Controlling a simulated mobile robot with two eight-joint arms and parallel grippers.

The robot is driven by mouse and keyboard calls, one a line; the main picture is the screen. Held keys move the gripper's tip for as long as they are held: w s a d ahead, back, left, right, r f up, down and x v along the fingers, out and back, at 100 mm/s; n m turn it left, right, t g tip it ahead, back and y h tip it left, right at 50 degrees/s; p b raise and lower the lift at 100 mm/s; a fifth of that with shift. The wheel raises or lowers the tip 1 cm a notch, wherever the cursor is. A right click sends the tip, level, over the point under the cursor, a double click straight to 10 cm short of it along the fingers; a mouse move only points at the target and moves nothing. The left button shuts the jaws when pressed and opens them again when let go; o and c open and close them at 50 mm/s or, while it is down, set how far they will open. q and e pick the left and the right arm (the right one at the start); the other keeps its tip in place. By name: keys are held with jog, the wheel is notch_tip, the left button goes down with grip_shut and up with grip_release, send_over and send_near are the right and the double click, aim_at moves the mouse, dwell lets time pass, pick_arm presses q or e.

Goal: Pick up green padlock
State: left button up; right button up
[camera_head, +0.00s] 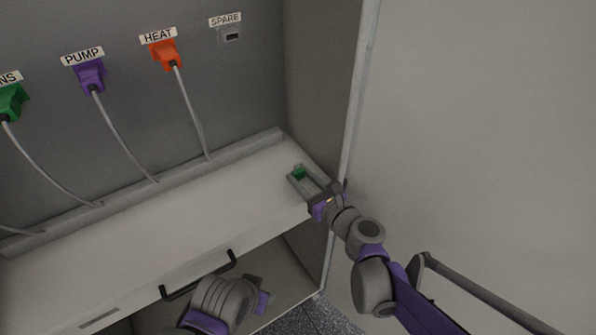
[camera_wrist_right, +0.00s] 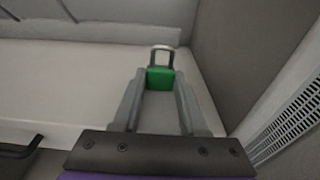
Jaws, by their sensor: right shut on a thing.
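The green padlock (camera_head: 298,172) is at the right end of the white shelf. In the right wrist view the padlock (camera_wrist_right: 160,79) shows a green body and a grey shackle pointing away from me. My right gripper (camera_head: 301,176) reaches in from the right, its two long grey fingers on either side of the padlock's body. In the wrist view the right gripper's fingertips (camera_wrist_right: 160,76) are shut on the padlock. I cannot tell whether the padlock touches the shelf. My left gripper (camera_head: 262,294) is low in front of the shelf; its fingers are not clear.
The white shelf (camera_head: 180,215) is otherwise clear. A grey side wall (camera_head: 325,90) stands close to the right gripper. Purple (camera_head: 90,76), orange (camera_head: 165,54) and green plugs (camera_head: 12,102) with grey cables sit on the back panel. A dark handle (camera_head: 198,276) is below the shelf's front edge.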

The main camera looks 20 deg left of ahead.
jog(key=shift+r+p, duration=1.4)
jog(key=shift+r, duration=0.65)
pick_arm(q)
notch_tip(320, 180, up, 3)
jog(key=shift+r, duration=0.1)
pick_arm(e)
jog(key=shift+s+d, duration=0.1)
pick_arm(q)
jog(key=shift+r+p, duration=0.45)
pick_arm(e)
jog(key=f+v, duration=0.1)
jog(key=v, duration=1)
jog(key=shift+s+d+f, duration=0.25)
jog(key=shift+d, duration=0.1)
pick_arm(q)
notch_tip(320, 180, up, 10)
jog(key=w+p, duration=0.2)
jog(key=p, duration=0.7)
jog(key=shift+r+t, duration=0.25)
jog(key=shift+t, duration=0.05)
pick_arm(e)
notch_tip(320, 180, up, 11)
jog(key=w, duration=0.1)
jog(key=shift+w, duration=0.3)
pick_arm(q)
jog(key=shift+s, duration=0.1)
pick_arm(e)
jog(key=shift+s+r, duration=0.15)
jog(key=shift+s, duration=0.05)
